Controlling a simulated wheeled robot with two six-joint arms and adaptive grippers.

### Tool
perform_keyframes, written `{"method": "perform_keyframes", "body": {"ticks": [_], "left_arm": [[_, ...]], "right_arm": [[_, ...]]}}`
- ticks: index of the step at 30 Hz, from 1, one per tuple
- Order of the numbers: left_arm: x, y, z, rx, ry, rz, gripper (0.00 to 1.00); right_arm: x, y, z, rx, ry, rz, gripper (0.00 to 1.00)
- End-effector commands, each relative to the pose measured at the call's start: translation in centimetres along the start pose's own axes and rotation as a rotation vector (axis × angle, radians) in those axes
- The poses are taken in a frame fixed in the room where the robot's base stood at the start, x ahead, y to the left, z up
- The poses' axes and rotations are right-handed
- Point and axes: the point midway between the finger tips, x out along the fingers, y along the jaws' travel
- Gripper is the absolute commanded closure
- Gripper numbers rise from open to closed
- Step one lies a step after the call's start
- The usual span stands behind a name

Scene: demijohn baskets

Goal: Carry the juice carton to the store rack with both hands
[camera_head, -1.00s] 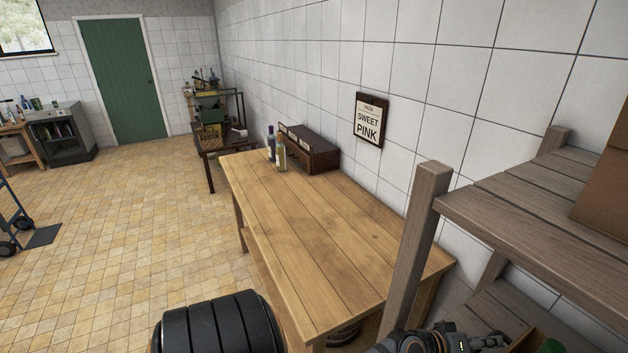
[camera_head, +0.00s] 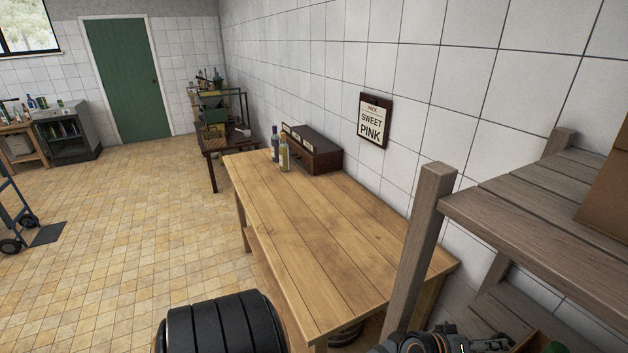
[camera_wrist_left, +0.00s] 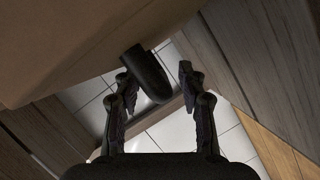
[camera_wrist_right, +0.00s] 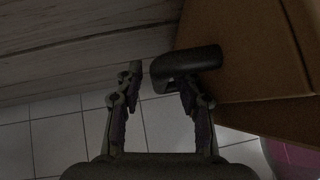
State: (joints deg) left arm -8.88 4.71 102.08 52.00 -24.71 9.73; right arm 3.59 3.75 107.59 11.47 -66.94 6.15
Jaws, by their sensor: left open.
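A brown carton (camera_head: 608,195) stands on a grey wooden shelf (camera_head: 540,200) at the right edge, partly cut off by the frame. In the left wrist view its brown side (camera_wrist_left: 70,45) carries a dark bar-shaped handle (camera_wrist_left: 147,75). My left gripper (camera_wrist_left: 155,74) is open, with this handle between or just beyond its fingers. In the right wrist view the carton (camera_wrist_right: 250,70) has another dark handle (camera_wrist_right: 195,60). My right gripper (camera_wrist_right: 160,78) is open, its right finger overlapping that handle. I cannot tell whether either touches. I cannot tell which rack is the store rack.
A bare wooden table (camera_head: 320,240) stands along the tiled wall, with bottles (camera_head: 283,155) and a dark box (camera_head: 315,150) at its far end. A shelf post (camera_head: 420,250) rises close by. A hand truck (camera_head: 20,215) stands far left. The floor left of the table is clear.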

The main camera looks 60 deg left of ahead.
Motion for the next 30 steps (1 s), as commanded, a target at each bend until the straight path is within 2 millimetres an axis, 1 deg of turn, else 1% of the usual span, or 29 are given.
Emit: {"method": "perform_keyframes", "body": {"ticks": [30], "left_arm": [[-5.2,0.0,0.0,0.0,-0.001,-0.001,0.59]], "right_arm": [[-0.9,-0.3,-0.9,0.001,0.002,-0.001,0.6]]}}
